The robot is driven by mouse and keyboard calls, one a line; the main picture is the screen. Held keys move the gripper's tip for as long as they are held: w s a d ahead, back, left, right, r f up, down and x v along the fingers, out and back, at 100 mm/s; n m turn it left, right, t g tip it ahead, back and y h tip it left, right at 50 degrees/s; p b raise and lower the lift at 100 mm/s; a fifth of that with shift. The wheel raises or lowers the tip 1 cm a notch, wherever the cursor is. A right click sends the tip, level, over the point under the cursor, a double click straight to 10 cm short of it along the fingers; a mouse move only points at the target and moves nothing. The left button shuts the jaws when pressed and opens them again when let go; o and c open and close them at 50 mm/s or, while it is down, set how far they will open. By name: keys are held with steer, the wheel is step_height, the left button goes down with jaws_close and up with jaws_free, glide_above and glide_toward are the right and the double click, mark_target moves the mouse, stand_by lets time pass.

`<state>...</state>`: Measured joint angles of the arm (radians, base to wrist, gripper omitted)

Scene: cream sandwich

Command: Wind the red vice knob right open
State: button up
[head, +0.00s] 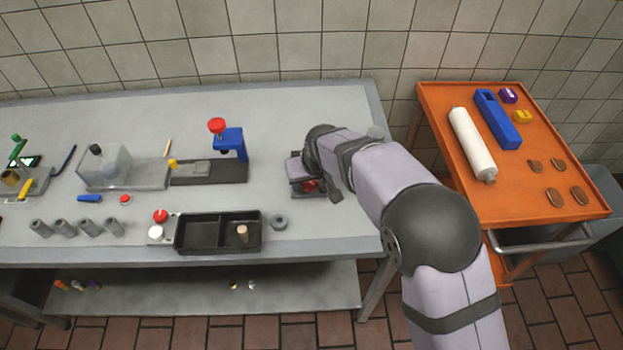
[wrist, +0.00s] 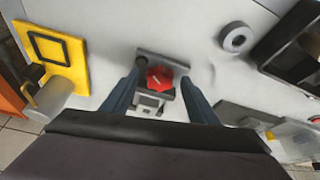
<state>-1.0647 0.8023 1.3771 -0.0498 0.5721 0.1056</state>
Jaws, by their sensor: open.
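The red vice knob (wrist: 160,78) shows in the wrist view between the two fingers of my gripper (wrist: 160,80). The fingers are open, one on each side of the knob; I cannot tell whether either touches it. The small grey vice (wrist: 152,103) lies around and below the knob. In the head view the vice (head: 297,170) stands on the grey bench, with a bit of the red knob (head: 310,186) showing. My gripper and wrist hide its right part there.
A grey ring (head: 279,222) and a black divided tray (head: 212,246) lie near the vice. A blue press (head: 230,142) stands to its left. An orange cart (head: 440,98) stands right of the bench.

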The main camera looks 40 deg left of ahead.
steer(key=m, duration=0.1)
steer(key=m+t, duration=0.1)
steer(key=m, duration=0.1)
steer(key=m+h+b, duration=0.1)
steer(key=shift+s+a, duration=0.25)
steer(key=shift+r+m+t, duration=0.2)
steer(key=shift+m+t, duration=0.1)
steer(key=shift+m, duration=0.2)
steer(key=b+v, duration=0.2)
steer(key=v, duration=0.4)
steer(key=s+a+n+g, duration=0.1)
steer(key=s+n+g, duration=0.1)
steer(key=n, duration=0.5)
steer(key=s+a+n+g+y, duration=0.1)
steer(key=s+n, duration=0.3)
steer(key=n, duration=0.4)
steer(key=shift+s+a+r+g, duration=0.15)
steer(key=shift+s+a+g, duration=0.15)
steer(key=shift+s+g, duration=0.15)
steer(key=shift+n, duration=0.3)
